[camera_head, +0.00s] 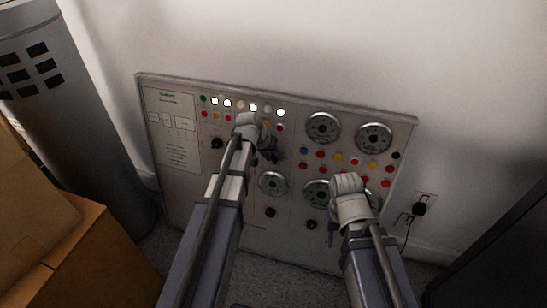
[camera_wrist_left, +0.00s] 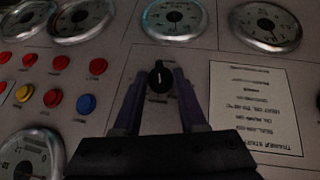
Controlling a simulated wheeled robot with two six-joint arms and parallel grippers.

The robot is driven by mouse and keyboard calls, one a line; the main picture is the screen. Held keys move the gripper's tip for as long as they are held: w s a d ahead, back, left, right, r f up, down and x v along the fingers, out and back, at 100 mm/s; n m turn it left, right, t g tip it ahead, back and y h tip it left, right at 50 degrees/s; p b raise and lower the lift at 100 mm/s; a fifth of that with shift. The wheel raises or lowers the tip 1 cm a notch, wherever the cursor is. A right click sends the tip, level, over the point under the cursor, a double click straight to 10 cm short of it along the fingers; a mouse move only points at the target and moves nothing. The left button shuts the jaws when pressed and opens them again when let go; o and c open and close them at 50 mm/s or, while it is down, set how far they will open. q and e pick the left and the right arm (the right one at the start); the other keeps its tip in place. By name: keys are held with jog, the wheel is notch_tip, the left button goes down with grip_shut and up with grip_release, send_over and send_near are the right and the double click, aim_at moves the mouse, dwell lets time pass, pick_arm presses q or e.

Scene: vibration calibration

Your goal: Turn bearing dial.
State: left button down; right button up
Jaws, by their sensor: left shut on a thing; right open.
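The control panel (camera_head: 240,190) stands upright against the wall. In the left wrist view a small black dial knob (camera_wrist_left: 159,76) sits on the panel between the two fingertips of my left gripper (camera_wrist_left: 160,82). The fingers are shut on it from both sides. In the head view my left gripper (camera_head: 271,154) is at the panel's upper middle, and my wrist and fingers hide the dial there. My right gripper (camera_head: 331,236) is open before the panel's lower right, largely hidden by its own wrist. Nothing shows held in it.
Other black knobs (camera_head: 217,143) and round gauges (camera_head: 322,127) are on the panel. Red, yellow and blue buttons (camera_wrist_left: 82,103) lie beside the held dial. Cardboard boxes (camera_head: 90,250) and a grey cylinder (camera_head: 85,120) stand at left. A plug with cable (camera_head: 419,208) is at right.

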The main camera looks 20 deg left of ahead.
pick_arm(q)
jog(key=h+b, duration=0.1)
jog(key=n+h+b, duration=0.1)
jog(key=shift+a+f+h, duration=0.35)
jog(key=shift+h, duration=0.05)
jog(key=shift+a+n+h+b, duration=0.1)
jog(key=shift+n+h+b, duration=0.5)
jog(key=shift+h+b, duration=0.4)
jog(key=shift+s+t+b, duration=0.1)
jog(key=shift+t+b, duration=0.2)
jog(key=shift+b, duration=0.1)
jog(key=shift+n+h, duration=0.3)
jog(key=shift+c, duration=2.4)
grip_release()
jog(key=shift+r, duration=0.1)
jog(key=shift+r, duration=0.1)
